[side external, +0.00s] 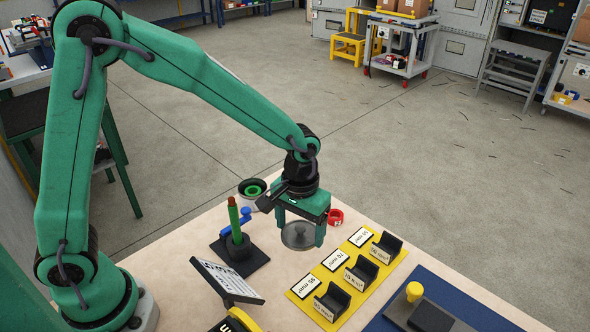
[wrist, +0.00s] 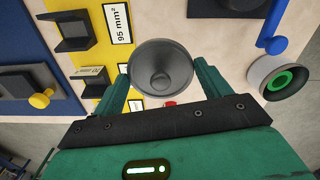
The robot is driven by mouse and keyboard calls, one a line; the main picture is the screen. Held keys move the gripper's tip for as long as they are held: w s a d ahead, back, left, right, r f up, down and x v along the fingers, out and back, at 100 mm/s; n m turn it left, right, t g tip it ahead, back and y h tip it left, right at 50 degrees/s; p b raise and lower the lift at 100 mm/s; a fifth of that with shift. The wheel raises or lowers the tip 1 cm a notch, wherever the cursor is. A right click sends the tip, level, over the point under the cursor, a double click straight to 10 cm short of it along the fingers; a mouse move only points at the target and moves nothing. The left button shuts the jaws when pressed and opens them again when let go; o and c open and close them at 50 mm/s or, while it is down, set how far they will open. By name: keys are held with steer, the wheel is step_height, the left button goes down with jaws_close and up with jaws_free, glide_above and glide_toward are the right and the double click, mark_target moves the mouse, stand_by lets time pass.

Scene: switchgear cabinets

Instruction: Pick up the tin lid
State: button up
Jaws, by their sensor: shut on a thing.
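The tin lid (side external: 299,236) is a round grey metal disc with a raised knob in its middle. In the side external view it sits between the fingers of my gripper (side external: 300,233), over the bench. In the wrist view the lid (wrist: 160,78) lies between the two green fingers of my gripper (wrist: 160,88), which touch its rim on both sides. My gripper is shut on the lid. I cannot tell exactly how high the lid is above the bench top.
A yellow plate (side external: 302,285) with black labelled holders lies right of the lid. A red ring (side external: 336,217) is just behind my gripper. A blue mat (side external: 463,298) lies at the front right.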

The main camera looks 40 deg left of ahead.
steer(key=s+d+r, duration=0.3)
steer(key=s+d, duration=0.1)
steer(key=shift+d+r, duration=0.2)
steer(key=shift+r, duration=0.1)
stand_by(0.5)
steer(key=w+a+r+n, duration=0.1)
steer(key=w+a+n, duration=0.3)
steer(key=a, duration=0.9)
steer(key=w+a+n, duration=0.4)
steer(key=a+n, duration=0.1)
steer(key=a, duration=0.8)
steer(key=shift+w+r, duration=0.2)
steer(key=shift+r, duration=0.15)
steer(key=shift+d+f, duration=0.1)
steer(key=shift+f, duration=0.15)
steer(key=shift+f, duration=2.9)
steer(key=shift+f, duration=0.2)
